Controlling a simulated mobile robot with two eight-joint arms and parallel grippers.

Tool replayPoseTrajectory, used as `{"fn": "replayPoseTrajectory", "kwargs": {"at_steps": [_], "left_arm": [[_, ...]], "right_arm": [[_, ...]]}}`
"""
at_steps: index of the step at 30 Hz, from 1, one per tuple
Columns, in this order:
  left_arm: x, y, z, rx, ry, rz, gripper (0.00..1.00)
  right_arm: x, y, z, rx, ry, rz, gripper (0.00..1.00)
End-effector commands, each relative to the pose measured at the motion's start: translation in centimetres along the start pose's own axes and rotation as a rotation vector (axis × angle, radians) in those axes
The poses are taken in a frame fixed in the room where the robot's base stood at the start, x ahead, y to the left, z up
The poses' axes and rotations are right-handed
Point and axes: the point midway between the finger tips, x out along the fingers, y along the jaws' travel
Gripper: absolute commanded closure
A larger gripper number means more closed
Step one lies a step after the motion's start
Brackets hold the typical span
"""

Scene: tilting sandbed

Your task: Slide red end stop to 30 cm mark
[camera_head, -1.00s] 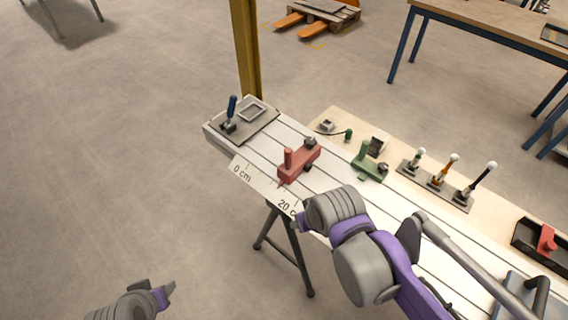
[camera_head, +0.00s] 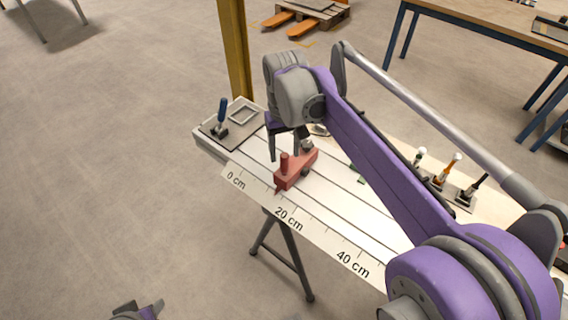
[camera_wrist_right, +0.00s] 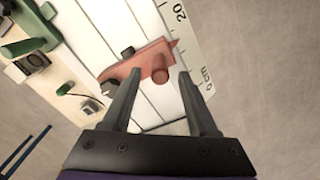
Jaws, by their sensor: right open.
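The red end stop (camera_head: 296,172) sits on the white slotted bed, with an upright red post and a dark knob. Its pointed end lies at the scale (camera_head: 330,248), between the 0 cm and 20 cm labels. My right gripper (camera_head: 287,155) is open over the stop. In the right wrist view the red end stop (camera_wrist_right: 152,56) lies ahead of the open right gripper (camera_wrist_right: 160,73), its post between the fingertips in the picture; contact cannot be told. My left gripper (camera_head: 148,309) is cut off at the bottom edge, away from the bed.
A blue-handled clamp (camera_head: 221,120) stands at the bed's far left end. Several levers (camera_head: 446,170) stand along the back. The scale side is clear.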

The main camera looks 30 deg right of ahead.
Motion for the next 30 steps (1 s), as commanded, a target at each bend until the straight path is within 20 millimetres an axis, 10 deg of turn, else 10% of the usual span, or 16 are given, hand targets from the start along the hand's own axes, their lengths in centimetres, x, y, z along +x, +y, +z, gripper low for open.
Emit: {"fn": "replayPoseTrajectory", "kwargs": {"at_steps": [9, 21, 30], "left_arm": [[0.4, 0.0, 0.3, 0.0, -0.002, 0.0, 0.5], [0.4, 0.0, 0.3, 0.0, -0.002, 0.0, 0.5], [0.4, 0.0, 0.3, 0.0, -0.002, 0.0, 0.5]], "right_arm": [[4.8, 0.0, 0.0, -0.001, 0.001, 0.0, 0.41], [5.6, 0.0, 0.0, -0.001, 0.001, 0.0, 0.41], [5.5, 0.0, 0.0, -0.001, 0.001, 0.0, 0.95]]}}
